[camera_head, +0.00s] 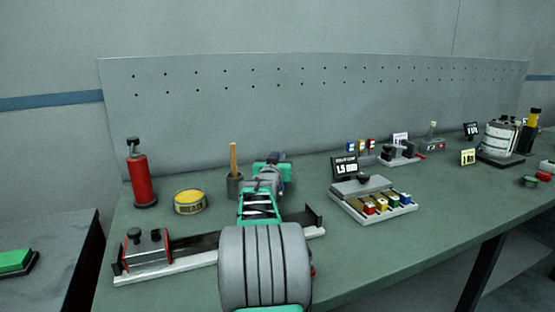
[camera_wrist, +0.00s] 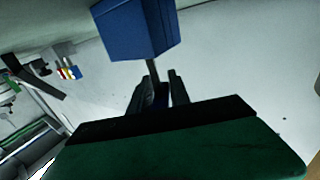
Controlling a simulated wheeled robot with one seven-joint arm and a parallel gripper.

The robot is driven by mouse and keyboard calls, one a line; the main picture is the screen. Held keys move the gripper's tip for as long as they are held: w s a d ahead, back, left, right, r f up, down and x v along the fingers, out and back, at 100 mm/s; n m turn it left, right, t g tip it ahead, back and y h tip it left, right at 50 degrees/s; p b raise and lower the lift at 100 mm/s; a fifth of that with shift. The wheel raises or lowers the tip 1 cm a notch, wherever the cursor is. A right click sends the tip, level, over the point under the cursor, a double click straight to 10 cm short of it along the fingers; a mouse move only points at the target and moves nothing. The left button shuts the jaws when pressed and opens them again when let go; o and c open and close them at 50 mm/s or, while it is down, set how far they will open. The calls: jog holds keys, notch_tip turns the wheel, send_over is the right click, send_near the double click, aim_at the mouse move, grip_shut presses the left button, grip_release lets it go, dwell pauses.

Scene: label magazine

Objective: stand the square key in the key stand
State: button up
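My gripper (camera_wrist: 158,85) shows in the wrist view with a thin dark stem between its two dark fingers. The stem joins a large blue block (camera_wrist: 136,28); I take the two as the square key, with no other support for it in sight. In the head view my arm reaches over the bench and hides the fingertips and the key. I cannot tell for sure which thing is the key stand.
On the bench (camera_head: 360,262) are a red bottle (camera_head: 142,180), a yellow tin (camera_head: 189,202), a dark cup (camera_head: 235,186) and a rail fixture (camera_head: 147,252). To the right stands a tray of coloured blocks (camera_head: 375,206). A pegboard (camera_head: 310,115) closes the back. The front right is clear.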

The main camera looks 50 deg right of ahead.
jog(key=o, duration=0.3)
jog(key=shift+f, duration=0.25)
notch_tip(320, 180, up, 3)
jog(key=shift+r+p, duration=0.15)
jog(key=shift+p, duration=0.15)
jog(key=s+a+r, duration=0.1)
jog(key=r, duration=0.1)
jog(key=s+a+r, duration=0.1)
jog(key=r, duration=0.1)
jog(key=s+a+r, duration=0.1)
jog(key=r, duration=0.1)
jog(key=shift+a, duration=0.25)
jog(key=s+a+r, duration=0.1)
jog(key=s+a, duration=0.1)
jog(key=s+a+r, duration=0.1)
jog(key=s+a, duration=0.1)
jog(key=s+a+r, duration=0.2)
jog(key=a, duration=0.1)
jog(key=shift+s+r, duration=0.1)
